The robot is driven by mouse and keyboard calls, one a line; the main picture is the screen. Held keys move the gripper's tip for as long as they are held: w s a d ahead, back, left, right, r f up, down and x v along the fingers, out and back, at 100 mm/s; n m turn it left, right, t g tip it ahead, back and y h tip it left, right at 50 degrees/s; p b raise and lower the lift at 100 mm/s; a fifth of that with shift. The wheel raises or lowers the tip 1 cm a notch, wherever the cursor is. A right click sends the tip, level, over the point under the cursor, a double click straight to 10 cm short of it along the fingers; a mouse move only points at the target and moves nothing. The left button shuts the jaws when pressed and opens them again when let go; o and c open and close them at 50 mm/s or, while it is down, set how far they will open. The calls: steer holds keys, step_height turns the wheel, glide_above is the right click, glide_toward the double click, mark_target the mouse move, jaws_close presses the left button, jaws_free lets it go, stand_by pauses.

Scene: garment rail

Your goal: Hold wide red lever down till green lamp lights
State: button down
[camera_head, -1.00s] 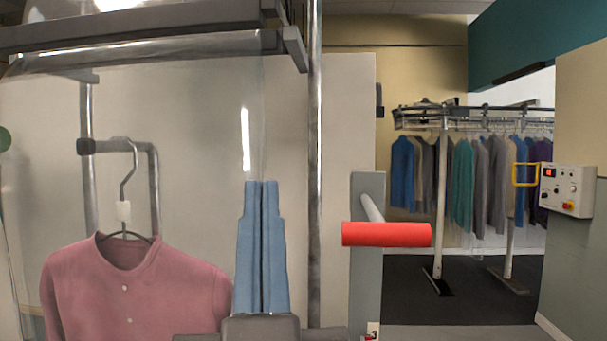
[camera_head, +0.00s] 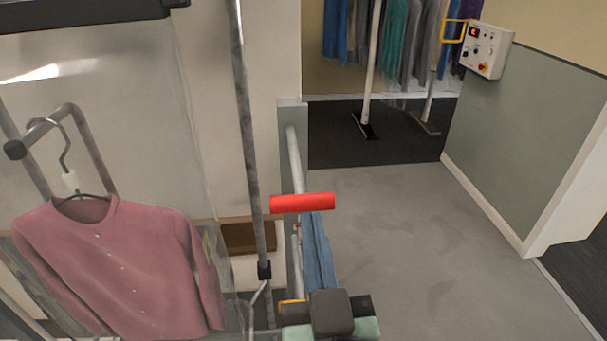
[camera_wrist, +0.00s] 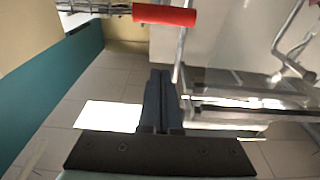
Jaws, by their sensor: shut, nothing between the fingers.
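The wide red lever (camera_head: 302,202) is a horizontal red bar on a grey arm by a grey post, right of the upright pole. My gripper (camera_head: 313,216) has its slim blue fingers shut and empty, with the tips just below the bar in the head view. In the wrist view the red lever (camera_wrist: 164,14) is at the top, and the shut fingertips (camera_wrist: 160,72) stand apart from it in the picture. I cannot tell from the head view whether they touch it. I see no lit green lamp in the current views.
A white control box (camera_head: 487,52) with a yellow handle is on the right wall. Grey floor (camera_head: 420,240) is clear right of the lever.

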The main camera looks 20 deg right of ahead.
stand_by(0.3)
steer(key=r+p, duration=0.2)
steer(key=p, duration=0.2)
glide_above(304, 200)
steer(key=shift+s+a, duration=0.15)
steer(key=shift+s, duration=0.1)
steer(key=f, duration=0.3)
steer(key=shift+s+a+f, duration=0.1)
steer(key=shift+s+f, duration=0.2)
steer(key=shift+f, duration=0.05)
steer(key=shift+s+f+p, duration=0.1)
steer(key=shift+f+p, duration=0.25)
steer(key=shift+f, duration=0.1)
